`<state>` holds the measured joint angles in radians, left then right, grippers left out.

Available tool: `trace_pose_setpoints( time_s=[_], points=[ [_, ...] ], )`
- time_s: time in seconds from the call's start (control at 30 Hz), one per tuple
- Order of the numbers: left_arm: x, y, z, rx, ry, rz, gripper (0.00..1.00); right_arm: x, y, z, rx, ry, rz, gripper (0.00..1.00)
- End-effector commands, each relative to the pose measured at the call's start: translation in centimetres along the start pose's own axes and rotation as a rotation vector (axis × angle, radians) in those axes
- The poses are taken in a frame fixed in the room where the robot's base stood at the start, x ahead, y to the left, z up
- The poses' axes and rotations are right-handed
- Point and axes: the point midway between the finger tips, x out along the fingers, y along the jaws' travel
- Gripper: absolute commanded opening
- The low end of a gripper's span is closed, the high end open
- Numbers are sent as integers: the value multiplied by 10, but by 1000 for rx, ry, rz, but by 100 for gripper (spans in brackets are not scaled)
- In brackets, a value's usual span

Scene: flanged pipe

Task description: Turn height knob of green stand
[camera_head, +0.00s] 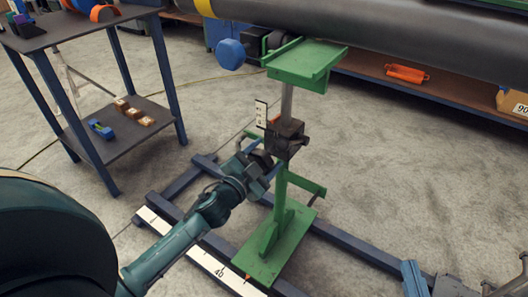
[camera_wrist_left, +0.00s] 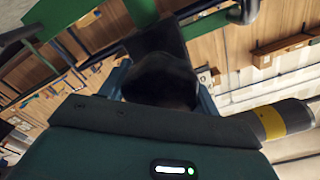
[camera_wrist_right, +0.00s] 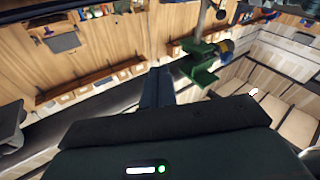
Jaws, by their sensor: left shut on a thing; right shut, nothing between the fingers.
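The green stand has its foot (camera_head: 275,248) on the floor and a green saddle (camera_head: 305,62) on a grey post. A dark clamp block (camera_head: 287,138) sits midway on the stand. The dark height knob (camera_head: 262,158) is at the left side of this block, partly hidden by my left gripper (camera_head: 261,161). In the left wrist view the round dark knob (camera_wrist_left: 160,78) is between the two fingers, and my left gripper is shut on it. My right gripper (camera_head: 412,277) is low at the right, shut and empty, apart from the stand. It also shows in the right wrist view (camera_wrist_right: 158,85).
A large dark pipe (camera_head: 400,28) runs across the top, above the saddle. A blue knob (camera_head: 230,54) is left of the saddle. A shelf table (camera_head: 100,30) stands at the left. Blue floor rails (camera_head: 355,250) and a white scale strip (camera_head: 200,257) surround the foot.

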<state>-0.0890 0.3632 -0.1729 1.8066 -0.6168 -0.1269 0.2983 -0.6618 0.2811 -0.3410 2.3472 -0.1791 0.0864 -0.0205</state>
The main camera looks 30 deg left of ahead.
Motion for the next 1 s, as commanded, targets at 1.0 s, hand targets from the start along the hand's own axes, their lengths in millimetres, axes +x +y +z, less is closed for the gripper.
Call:
trace_pose_setpoints(
  time_s=[1.0],
  points=[
    [0, 2, 0, 500, 1, 0, 39, -2, 4, 3, -13, -64, 13, 0]
  ],
)
